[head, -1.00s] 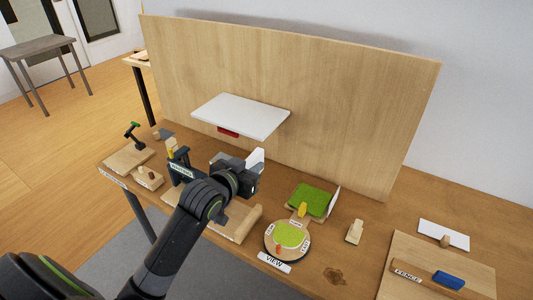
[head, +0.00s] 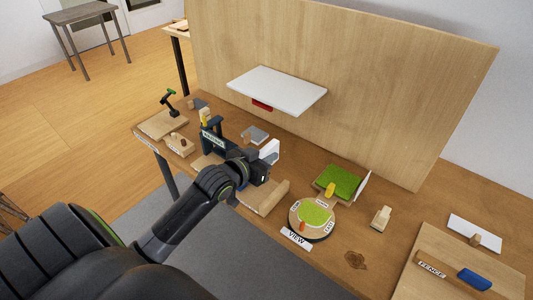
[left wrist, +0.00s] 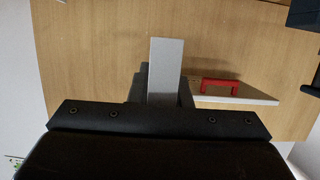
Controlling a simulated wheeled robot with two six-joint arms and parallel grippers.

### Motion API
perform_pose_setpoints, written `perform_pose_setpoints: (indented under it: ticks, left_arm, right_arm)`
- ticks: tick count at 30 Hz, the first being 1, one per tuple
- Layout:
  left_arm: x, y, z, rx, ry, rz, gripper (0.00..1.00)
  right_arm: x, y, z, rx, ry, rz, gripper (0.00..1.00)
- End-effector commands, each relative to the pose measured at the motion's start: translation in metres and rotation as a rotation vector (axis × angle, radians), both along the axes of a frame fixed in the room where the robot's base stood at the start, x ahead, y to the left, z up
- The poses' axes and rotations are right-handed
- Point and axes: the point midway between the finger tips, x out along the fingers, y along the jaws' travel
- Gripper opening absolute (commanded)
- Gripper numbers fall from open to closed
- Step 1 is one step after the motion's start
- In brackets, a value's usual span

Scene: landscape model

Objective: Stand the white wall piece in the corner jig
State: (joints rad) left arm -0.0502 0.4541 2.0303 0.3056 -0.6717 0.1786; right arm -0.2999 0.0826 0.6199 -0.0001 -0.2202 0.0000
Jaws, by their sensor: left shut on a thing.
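The white wall piece (head: 270,150) is held in my left gripper (head: 264,163), above the work table. In the left wrist view it shows as a pale upright strip (left wrist: 165,70) rising from between the jaws, its lower part hidden by them. My left gripper is shut on it. My right gripper is not in view.
A dark labelled frame (head: 213,138) stands just left of the gripper. A white shelf (head: 278,90) with a red part juts from the wooden back panel (head: 410,100). A round turntable (head: 312,217) and a green square (head: 338,181) lie to the right.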

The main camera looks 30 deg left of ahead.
Motion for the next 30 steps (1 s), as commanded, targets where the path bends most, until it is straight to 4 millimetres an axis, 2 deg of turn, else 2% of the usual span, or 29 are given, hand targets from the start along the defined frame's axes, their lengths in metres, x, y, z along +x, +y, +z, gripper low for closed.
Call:
perform_pose_setpoints:
  ticks: [1,3,30]
  left_arm:
    - [0.000,0.000,-0.011,-0.002,0.002,0.001,0.00]
    - [0.000,0.000,-0.018,-0.001,0.003,0.002,0.00]
    - [0.000,0.000,-0.107,-0.001,0.002,0.000,0.00]
  right_arm:
    - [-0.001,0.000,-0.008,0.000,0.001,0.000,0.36]
    - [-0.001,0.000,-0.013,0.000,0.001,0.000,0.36]
    - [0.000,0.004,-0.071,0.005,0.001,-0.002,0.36]
